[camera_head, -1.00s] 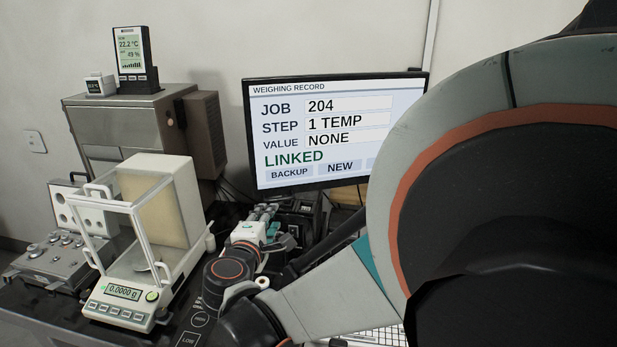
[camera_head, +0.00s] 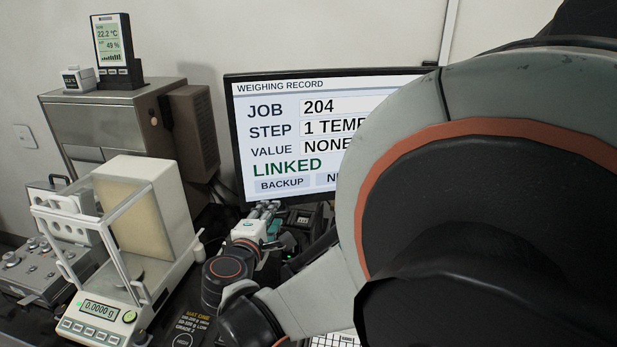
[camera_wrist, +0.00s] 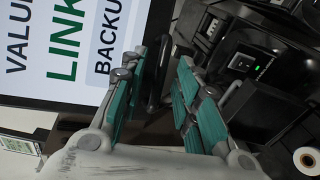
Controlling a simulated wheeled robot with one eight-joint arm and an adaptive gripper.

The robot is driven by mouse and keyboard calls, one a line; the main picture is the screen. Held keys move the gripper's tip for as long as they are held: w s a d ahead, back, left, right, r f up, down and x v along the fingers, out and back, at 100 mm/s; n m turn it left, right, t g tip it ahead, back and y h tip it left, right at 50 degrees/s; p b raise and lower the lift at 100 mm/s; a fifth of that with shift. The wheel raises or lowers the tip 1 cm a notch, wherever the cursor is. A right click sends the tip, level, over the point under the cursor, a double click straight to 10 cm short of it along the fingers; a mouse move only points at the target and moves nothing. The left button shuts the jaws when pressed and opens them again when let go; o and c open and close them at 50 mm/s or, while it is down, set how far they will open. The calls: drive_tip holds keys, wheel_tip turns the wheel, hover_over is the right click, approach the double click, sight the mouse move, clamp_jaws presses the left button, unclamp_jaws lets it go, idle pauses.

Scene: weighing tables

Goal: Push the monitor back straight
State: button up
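The monitor (camera_head: 262,129) is a black-framed screen showing a weighing record with "LINKED". It stands upright at the back, and my arm hides its right part. In the wrist view, part of its screen (camera_wrist: 70,42) fills the upper left, with the text turned sideways. My gripper (camera_head: 272,215) is just below the monitor's lower edge in the head view. In the wrist view my gripper (camera_wrist: 168,62) has its teal-padded fingers apart, with dark parts seen between them. The left finger overlaps the monitor's lower edge; I cannot tell whether it touches.
A glass-doored balance (camera_head: 105,311) stands at front left, beside a weight case (camera_head: 35,265). A metal cabinet (camera_head: 105,125) behind it carries a temperature display (camera_head: 115,45). A black device with a green light (camera_wrist: 240,64) is near the fingers. A keyboard (camera_head: 335,340) shows at the bottom.

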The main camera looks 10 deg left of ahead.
clamp_jaws()
drive_tip(key=w+a+m+g+h+p, duration=0.1)
drive_tip(key=w+a+m+h, duration=0.1)
drive_tip(key=w+a, duration=0.5)
drive_tip(key=w+a+m+h, duration=0.3)
drive_tip(key=w+a, duration=0.3)
drive_tip(key=w, duration=0.9)
drive_tip(key=shift+a+r+g+h+p, duration=0.15)
drive_tip(key=shift+a+g+h+p, duration=0.25)
drive_tip(key=shift+h, duration=0.5)
drive_tip(key=shift+o, duration=0.8)
unclamp_jaws()
drive_tip(key=shift+w, duration=0.15)
